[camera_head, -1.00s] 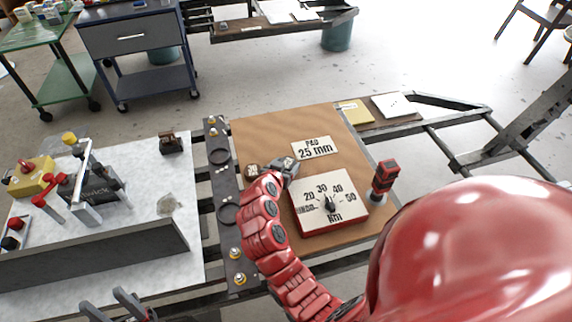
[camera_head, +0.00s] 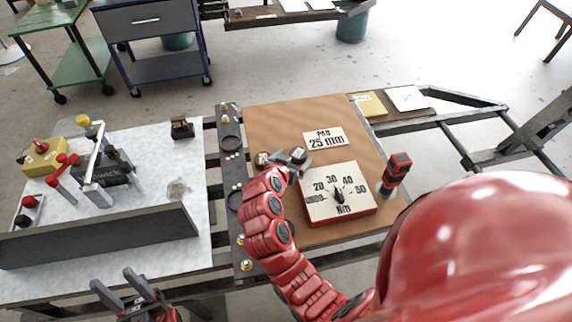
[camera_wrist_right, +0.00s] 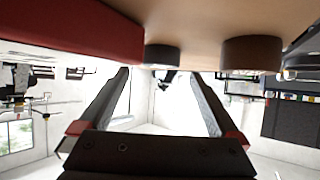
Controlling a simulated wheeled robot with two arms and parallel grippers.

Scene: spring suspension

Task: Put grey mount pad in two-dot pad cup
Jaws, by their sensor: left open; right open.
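The grey mount pad (camera_head: 298,154) is a short dark round puck on the tan board. It also shows in the right wrist view (camera_wrist_right: 161,56), ahead of the fingertips and between their lines. My right gripper (camera_head: 292,167) is open beside it and partly hides it in the head view; its fingers also show in the wrist view (camera_wrist_right: 160,78). The dark strip left of the board carries two ring-shaped cups, a far one (camera_head: 231,143) and a near one (camera_head: 235,200). Small pale dots lie between them; I cannot tell which cup has two. My left gripper (camera_head: 122,289) is open and empty at lower left.
A brown pad (camera_head: 262,159) stands close left of the grey one and also shows in the wrist view (camera_wrist_right: 252,53). A red-sided dial box (camera_head: 340,195) sits close to my right gripper. A "PAD 25 mm" card (camera_head: 324,139) lies behind. Brass-coloured bolts stand on the strip.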

